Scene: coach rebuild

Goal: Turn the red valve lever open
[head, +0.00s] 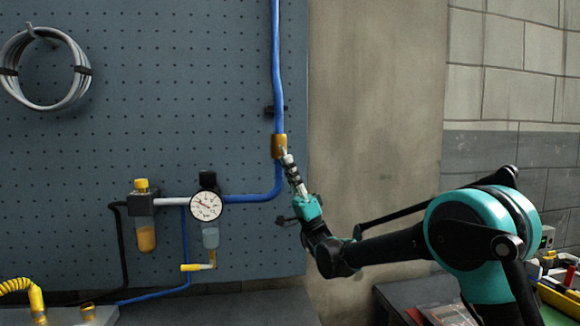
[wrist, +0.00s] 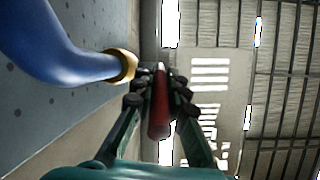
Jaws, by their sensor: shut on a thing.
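The red valve lever (wrist: 160,112) shows in the wrist view, between the two fingers of my gripper (wrist: 158,90). My gripper is shut on the lever, with a finger along each side. The lever sits beside the brass valve body (wrist: 122,67) on the blue pipe (wrist: 65,48). In the head view the brass valve (head: 279,146) is on the vertical blue pipe (head: 277,70), and my gripper (head: 290,165) is just below and right of it. The red of the lever is hidden or too small to make out there.
A pegboard (head: 130,80) carries the pipe, a round gauge (head: 206,206), an amber filter bowl (head: 146,238) and a coiled grey hose (head: 45,65). A bench with loose items (head: 445,305) stands at lower right. The bare wall right of the pegboard is clear.

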